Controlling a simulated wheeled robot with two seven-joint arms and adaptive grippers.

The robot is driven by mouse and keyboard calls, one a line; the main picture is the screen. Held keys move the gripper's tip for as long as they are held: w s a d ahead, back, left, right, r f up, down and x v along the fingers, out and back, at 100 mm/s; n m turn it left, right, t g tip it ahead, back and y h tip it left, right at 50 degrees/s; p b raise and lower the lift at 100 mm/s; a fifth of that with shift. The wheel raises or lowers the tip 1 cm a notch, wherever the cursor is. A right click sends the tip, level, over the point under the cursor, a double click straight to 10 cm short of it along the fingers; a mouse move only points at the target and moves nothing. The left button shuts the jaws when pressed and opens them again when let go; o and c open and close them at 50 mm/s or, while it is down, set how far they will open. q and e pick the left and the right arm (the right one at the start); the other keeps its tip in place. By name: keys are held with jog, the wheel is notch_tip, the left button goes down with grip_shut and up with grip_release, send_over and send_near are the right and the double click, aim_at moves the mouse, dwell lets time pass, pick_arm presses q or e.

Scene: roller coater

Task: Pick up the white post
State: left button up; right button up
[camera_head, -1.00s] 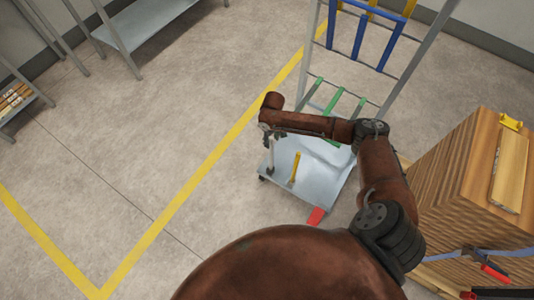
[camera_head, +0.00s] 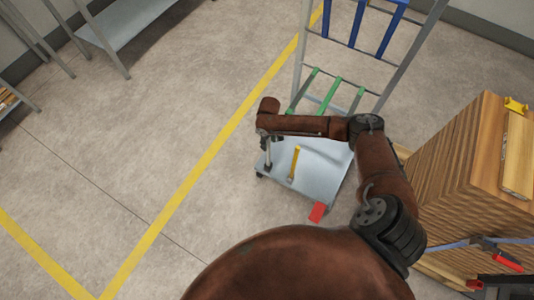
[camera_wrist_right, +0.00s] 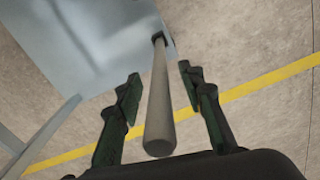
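The white post (camera_wrist_right: 160,105) stands upright near the left corner of the grey cart deck (camera_head: 318,179). In the head view it is a short pale rod (camera_head: 268,156) just below my right gripper (camera_head: 270,139). In the right wrist view my right gripper (camera_wrist_right: 160,88) is open, with one dark green finger on each side of the post. Gaps show between the post and both fingers. The post's near end points toward the camera, and its far end meets a dark socket at the deck's edge. My left gripper is not in view.
A yellow post (camera_head: 294,164) stands on the deck close to the white one. Green bars (camera_head: 338,92) and blue bars (camera_head: 357,24) are on the cart's rack. A red piece (camera_head: 317,212) is at the deck's front. A wooden stack (camera_head: 450,165) stands right; floor left is clear.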

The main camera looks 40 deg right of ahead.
jog(key=shift+f, duration=0.1)
jog(key=shift+c, duration=0.2)
grip_shut()
dwell(0.6)
